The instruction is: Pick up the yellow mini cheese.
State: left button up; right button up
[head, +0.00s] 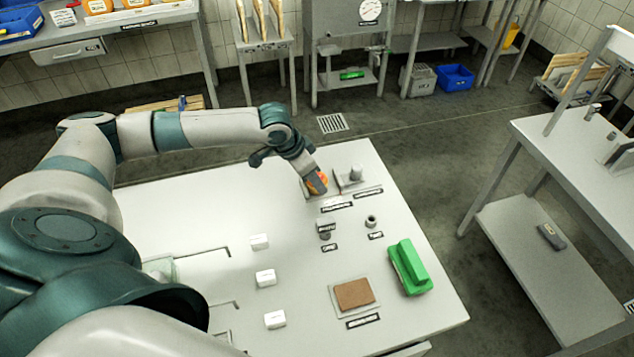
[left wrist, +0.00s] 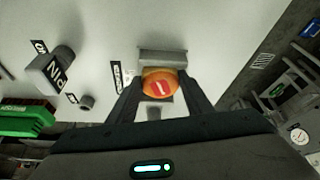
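The mini cheese is a small round orange-yellow piece with a red label (head: 317,182). It is at the far edge of the white table (head: 210,200), by a grey holder, and shows between the fingertips in the left wrist view (left wrist: 160,84). My left gripper (head: 316,184) is down at the cheese, with one finger on each side of it. In the left wrist view the fingertips (left wrist: 160,80) lie close against its edges. I cannot tell whether they press on it or whether it is lifted. My right gripper is not in view.
Near the cheese stands a grey weight-like piece (head: 356,173) on a plate. Another table (head: 590,160) stands right, across the floor.

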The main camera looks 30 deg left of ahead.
aim_at(325, 177)
pick_arm(q)
jog(key=shift+r, duration=0.1)
jog(key=shift+r+b, duration=0.3)
jog(key=shift+r, duration=0.2)
jog(key=r, duration=0.1)
jog(key=d+r+b, duration=0.1)
jog(key=r, duration=0.1)
jog(key=shift+w+r, duration=0.15)
jog(key=shift+w, duration=0.05)
jog(key=w+d+r+b, duration=0.3)
jog(key=d+r, duration=0.3)
jog(key=d, duration=0.4)
jog(key=shift+r, duration=0.3)
jog(key=shift+d, duration=0.1)
jog(key=shift+s+d, duration=0.1)
jog(key=shift+s, duration=0.05)
